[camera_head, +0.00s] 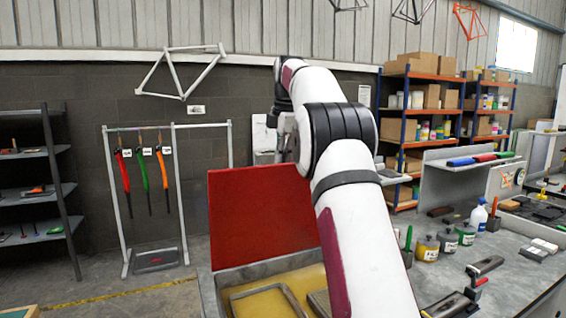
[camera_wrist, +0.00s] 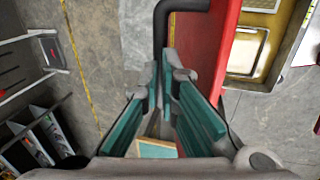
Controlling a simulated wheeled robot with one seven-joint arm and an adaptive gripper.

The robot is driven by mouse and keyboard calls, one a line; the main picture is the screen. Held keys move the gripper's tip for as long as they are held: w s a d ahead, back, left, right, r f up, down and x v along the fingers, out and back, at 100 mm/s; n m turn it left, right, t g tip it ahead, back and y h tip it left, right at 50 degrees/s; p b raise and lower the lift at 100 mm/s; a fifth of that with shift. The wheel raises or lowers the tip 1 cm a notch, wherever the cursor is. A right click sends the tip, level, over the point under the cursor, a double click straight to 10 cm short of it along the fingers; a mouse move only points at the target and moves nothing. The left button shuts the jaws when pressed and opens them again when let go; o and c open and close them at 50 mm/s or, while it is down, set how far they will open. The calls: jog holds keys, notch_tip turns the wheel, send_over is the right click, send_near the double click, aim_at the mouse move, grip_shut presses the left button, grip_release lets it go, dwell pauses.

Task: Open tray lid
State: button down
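The red tray lid (camera_head: 262,211) stands raised, close to upright, at the back of the tray (camera_head: 226,281) in the head view. In the wrist view the lid (camera_wrist: 222,30) shows on its edge side, with a black bent handle (camera_wrist: 161,28) on its outer face. My gripper (camera_wrist: 163,68) has teal finger pads with a narrow gap between the tips. The handle bar runs into that gap, and the fingertips appear closed around it. The handle's lower end is hidden by the fingers. In the head view my arm hides part of the lid and tray.
The grey bench (camera_head: 479,275) holds several paint jars (camera_head: 428,248), a spray bottle (camera_head: 478,216) and a roller (camera_head: 480,268) right of the tray. Open floor (camera_wrist: 100,40) lies beyond the lid.

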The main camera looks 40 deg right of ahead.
jog(key=shift+x, duration=1.35)
jog(key=shift+w+a, duration=0.1)
jog(key=shift+a, duration=0.05)
jog(key=c, duration=1.7)
grip_release()
jog(key=shift+o, duration=0.2)
jog(key=shift+w+f, duration=0.15)
jog(key=shift+w, duration=0.2)
jog(key=shift+s+r, duration=0.2)
jog(key=shift+r, duration=0.05)
jog(key=shift+d+r, duration=0.1)
jog(key=shift+d, duration=0.1)
